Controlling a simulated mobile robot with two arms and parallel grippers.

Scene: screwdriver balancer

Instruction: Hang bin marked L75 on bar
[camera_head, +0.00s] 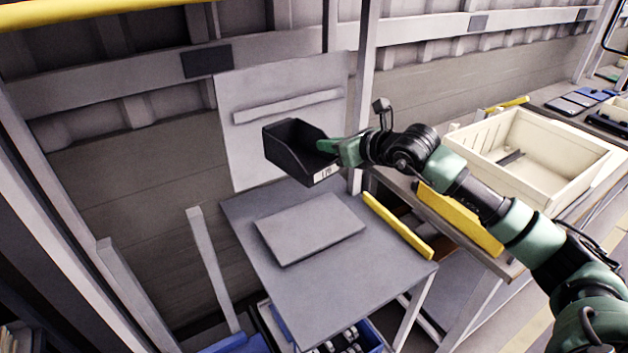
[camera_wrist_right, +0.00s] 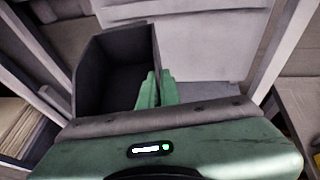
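A black open-topped bin (camera_head: 294,152) is held in the air in front of a light grey panel (camera_head: 235,163). Its small white label (camera_head: 325,173) is too small to read surely. The bar (camera_head: 288,106) is a pale horizontal strip on the panel, above and behind the bin. The bin appears apart from it. My right gripper (camera_head: 338,152) is shut on the bin's right side wall. In the right wrist view the green fingers (camera_wrist_right: 157,89) straddle that wall, and the bin (camera_wrist_right: 112,80) hangs to their left. My left gripper is not in view.
A grey table (camera_head: 345,285) with a flat grey plate (camera_head: 310,228) stands below the bin. A yellow rail (camera_head: 398,226) lines its right edge. Upright posts (camera_head: 362,90) stand beside the panel. A cream crate (camera_head: 530,150) sits on the right bench.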

